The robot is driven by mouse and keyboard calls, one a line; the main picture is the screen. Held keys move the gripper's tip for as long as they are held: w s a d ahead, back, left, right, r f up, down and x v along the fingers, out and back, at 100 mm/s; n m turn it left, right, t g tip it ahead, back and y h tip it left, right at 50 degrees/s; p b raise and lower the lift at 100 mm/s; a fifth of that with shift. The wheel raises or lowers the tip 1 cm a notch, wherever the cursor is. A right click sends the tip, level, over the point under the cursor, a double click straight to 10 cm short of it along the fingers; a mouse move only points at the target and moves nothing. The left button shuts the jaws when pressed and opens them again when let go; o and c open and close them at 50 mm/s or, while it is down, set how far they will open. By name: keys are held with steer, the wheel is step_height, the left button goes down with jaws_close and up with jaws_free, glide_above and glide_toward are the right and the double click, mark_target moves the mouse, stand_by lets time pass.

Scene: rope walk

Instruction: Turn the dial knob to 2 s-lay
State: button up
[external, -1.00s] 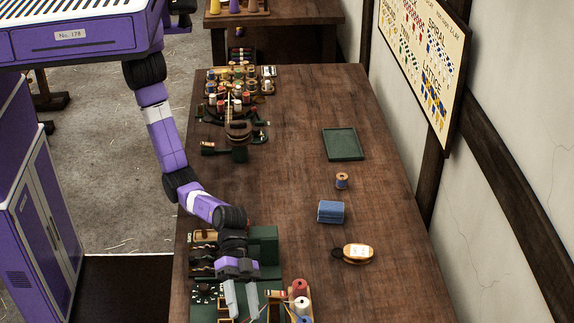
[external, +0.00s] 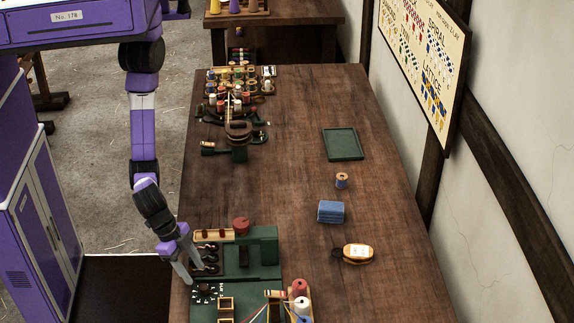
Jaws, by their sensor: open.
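A dark dial knob (external: 205,291) with small white marks around it sits on the green panel (external: 260,300) near the bottom of the external view. Its marks are too small to read, so I cannot tell its setting. My gripper (external: 197,274) is just above and left of the dial in the picture, with its grey fingers apart and nothing between them. One finger hangs at the table's left edge, the other beside the dark levers. I cannot tell whether either finger touches anything.
A green machine block (external: 262,245) with dark levers (external: 208,257) and a red knob (external: 241,224) stands behind the dial. Spools (external: 300,288) stand right of the panel. A blue bundle (external: 331,212) and wooden shuttle (external: 357,252) lie farther right. The middle of the table is largely clear.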

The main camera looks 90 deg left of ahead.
mark_target(203, 286)
steer(key=shift+x, duration=2.95)
jaws_close()
